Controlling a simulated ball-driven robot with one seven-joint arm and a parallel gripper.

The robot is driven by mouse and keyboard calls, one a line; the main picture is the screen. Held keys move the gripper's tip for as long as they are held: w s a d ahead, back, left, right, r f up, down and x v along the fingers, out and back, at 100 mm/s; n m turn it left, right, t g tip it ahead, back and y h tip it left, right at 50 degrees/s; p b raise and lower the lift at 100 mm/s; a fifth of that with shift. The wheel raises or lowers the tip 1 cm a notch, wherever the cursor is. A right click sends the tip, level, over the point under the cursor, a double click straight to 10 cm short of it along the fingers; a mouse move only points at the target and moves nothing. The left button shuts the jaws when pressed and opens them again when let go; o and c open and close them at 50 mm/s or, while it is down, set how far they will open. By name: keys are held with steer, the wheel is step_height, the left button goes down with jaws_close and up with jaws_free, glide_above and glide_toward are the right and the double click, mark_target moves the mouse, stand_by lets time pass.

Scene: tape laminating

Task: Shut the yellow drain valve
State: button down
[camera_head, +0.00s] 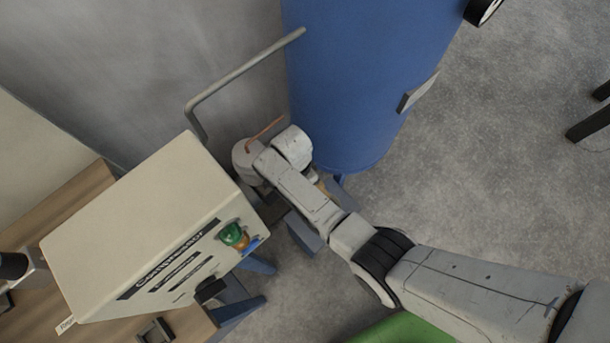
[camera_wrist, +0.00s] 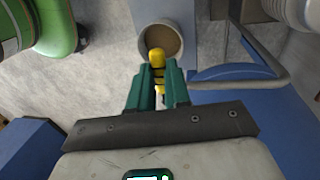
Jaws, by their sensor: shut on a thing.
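The yellow drain valve (camera_wrist: 157,58) shows in the wrist view as a small yellow handle with dark bands. My gripper (camera_wrist: 157,82) has its two green fingers on either side of the yellow handle and is shut on it. The fingers hide part of the handle, and I cannot tell the valve's position. Just beyond it is a round brownish opening (camera_wrist: 160,42) in a blue-grey part. In the head view my arm hides the gripper and most of the valve, below the blue tank (camera_head: 365,80).
A cream compressor control box (camera_head: 140,220) stands close to the left of my arm, with a green knob (camera_head: 233,235) on its face. A grey pipe (camera_head: 245,72) runs to the tank. The concrete floor (camera_head: 500,170) at right is mostly clear.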

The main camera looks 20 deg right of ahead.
steer(key=shift+w, duration=0.1)
steer(key=c, duration=1.1)
jaws_free()
steer(key=r, duration=0.3)
steer(key=w+r, duration=0.1)
steer(key=r, duration=0.3)
steer(key=w+r+p, duration=0.1)
steer(key=r, duration=0.2)
steer(key=shift+a+r, duration=0.3)
steer(key=shift+a, duration=0.05)
